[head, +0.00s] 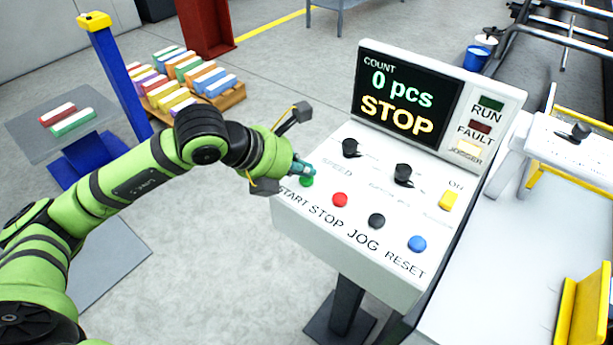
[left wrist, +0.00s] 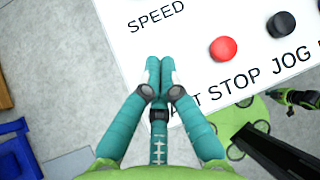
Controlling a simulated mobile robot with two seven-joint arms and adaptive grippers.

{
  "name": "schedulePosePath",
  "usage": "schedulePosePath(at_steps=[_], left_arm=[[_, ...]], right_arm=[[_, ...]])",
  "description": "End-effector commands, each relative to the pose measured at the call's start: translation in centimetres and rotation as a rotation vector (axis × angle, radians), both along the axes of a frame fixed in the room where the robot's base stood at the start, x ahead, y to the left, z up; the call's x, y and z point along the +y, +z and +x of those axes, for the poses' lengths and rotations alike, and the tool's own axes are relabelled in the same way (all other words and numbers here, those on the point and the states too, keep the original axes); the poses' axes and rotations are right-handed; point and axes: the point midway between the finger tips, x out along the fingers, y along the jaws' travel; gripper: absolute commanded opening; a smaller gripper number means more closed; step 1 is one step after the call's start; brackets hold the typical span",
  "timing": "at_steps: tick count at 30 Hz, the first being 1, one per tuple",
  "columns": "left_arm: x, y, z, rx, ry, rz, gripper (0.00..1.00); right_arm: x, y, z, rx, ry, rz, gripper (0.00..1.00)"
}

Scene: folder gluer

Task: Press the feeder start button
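The feeder start button is a green button (head: 307,181) above the word START, at the left end of the button row on the white control panel (head: 300,226). My left gripper (head: 303,168) is at this button in the head view, its teal fingertips just above or against it; I cannot tell whether they touch. In the left wrist view the two fingers (left wrist: 160,78) are shut together with nothing between them. They hide the green button there and part of the START label.
Red stop (head: 340,199), black jog (head: 376,221) and blue reset (head: 416,243) buttons sit in the same row. Two black knobs and a yellow switch (head: 449,200) are above. The display (head: 407,92) reads "0 pcs" and "STOP". A pallet (head: 225,101) of coloured cartons stands behind.

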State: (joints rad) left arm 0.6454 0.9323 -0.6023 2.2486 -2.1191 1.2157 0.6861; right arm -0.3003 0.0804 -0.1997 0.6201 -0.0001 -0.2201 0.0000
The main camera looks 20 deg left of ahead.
Motion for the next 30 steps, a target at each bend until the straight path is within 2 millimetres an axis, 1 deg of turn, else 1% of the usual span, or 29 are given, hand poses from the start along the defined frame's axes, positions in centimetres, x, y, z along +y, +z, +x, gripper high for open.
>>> schedulePosePath(at_steps=[21, 30], left_arm=[[-0.03, -0.73, -0.02, 0.000, -0.001, -0.001, 0.00], [-0.02, -0.71, -0.03, 0.001, 0.000, 0.000, 0.00]], right_arm=[[0.02, -0.94, 0.00, 0.000, 0.000, 0.000, 0.00], [0.03, -0.90, 0.01, 0.000, 0.000, 0.000, 0.00]])
